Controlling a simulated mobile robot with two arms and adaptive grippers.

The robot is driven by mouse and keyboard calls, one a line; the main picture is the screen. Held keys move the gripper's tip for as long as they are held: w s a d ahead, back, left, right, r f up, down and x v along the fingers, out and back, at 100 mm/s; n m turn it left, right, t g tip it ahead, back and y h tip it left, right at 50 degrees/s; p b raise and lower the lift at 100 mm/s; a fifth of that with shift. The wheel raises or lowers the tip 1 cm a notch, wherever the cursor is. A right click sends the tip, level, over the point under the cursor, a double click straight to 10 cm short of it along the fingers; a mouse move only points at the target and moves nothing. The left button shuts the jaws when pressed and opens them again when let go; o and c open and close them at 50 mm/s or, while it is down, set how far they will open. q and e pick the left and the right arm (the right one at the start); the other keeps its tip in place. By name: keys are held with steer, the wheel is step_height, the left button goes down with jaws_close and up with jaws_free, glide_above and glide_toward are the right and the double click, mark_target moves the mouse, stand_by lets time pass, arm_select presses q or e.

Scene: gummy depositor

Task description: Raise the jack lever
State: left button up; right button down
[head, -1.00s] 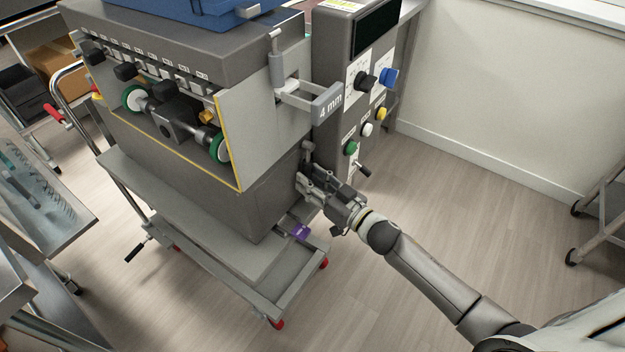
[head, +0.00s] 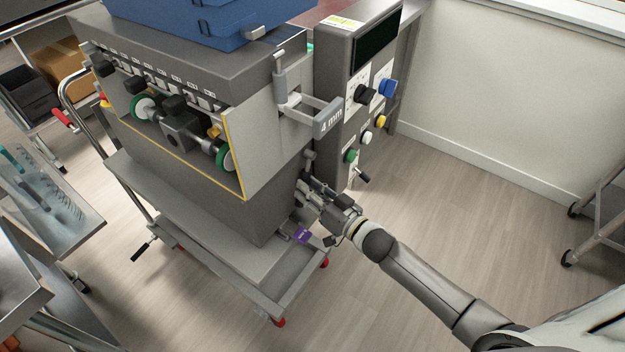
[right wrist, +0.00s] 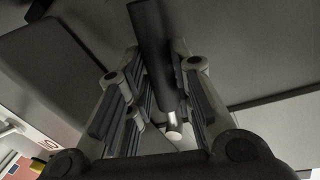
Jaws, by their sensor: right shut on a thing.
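The jack lever shows in the right wrist view as a dark handle (right wrist: 152,45) with a short bright metal rod (right wrist: 172,122) at its lower end. My right gripper (right wrist: 158,85) has its fingers on both sides of this handle and is shut on it. In the head view my right gripper (head: 306,192) is at the right side of the grey depositor machine (head: 215,205), low down, above a purple tag (head: 301,236). There the fingers and wrist hide most of the lever. My left gripper is not in view.
The control panel (head: 345,120) with knobs and buttons stands just above my right gripper, and a small black-handled lever (head: 362,174) sticks out of it. The machine rests on a wheeled cart (head: 250,280). Floor to the right is clear up to a grey rack (head: 600,215).

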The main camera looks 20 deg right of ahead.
steer(key=a+r+m+p, duration=0.1)
steer(key=m+p, duration=0.1)
steer(key=s+a+r+m+p, duration=0.1)
steer(key=m+p, duration=0.1)
steer(key=p, duration=0.1)
steer(key=s+a+r+m+g+p, duration=0.1)
steer(key=r+p, duration=0.1)
steer(key=p, duration=0.1)
steer(key=shift+s+a+m, duration=0.1)
steer(key=shift+s+m, duration=0.1)
steer(key=shift+m, duration=0.2)
steer(key=shift+s+a+r+m+g+p, duration=0.2)
steer(key=shift+r+m+p, duration=0.1)
steer(key=shift+m+p, duration=0.1)
steer(key=shift+s+a+r+m+g+p, duration=0.1)
steer(key=shift+r+m+g+p, duration=0.1)
steer(key=shift+r+m+p, duration=0.15)
steer(key=shift+a+r+m+y+p, duration=0.2)
steer(key=shift+r+m+y+p, duration=0.2)
steer(key=shift+m, duration=0.35)
steer(key=shift+s+a+r+m+g, duration=0.15)
steer(key=shift+r+m+g, duration=0.1)
steer(key=shift+r+m, duration=0.45)
steer(key=shift+s+r+m+g, duration=0.1)
steer(key=shift+r+m+g, duration=0.15)
steer(key=shift+r+m, duration=0.4)
steer(key=shift+f+m, duration=0.15)
steer(key=shift+m, duration=0.1)
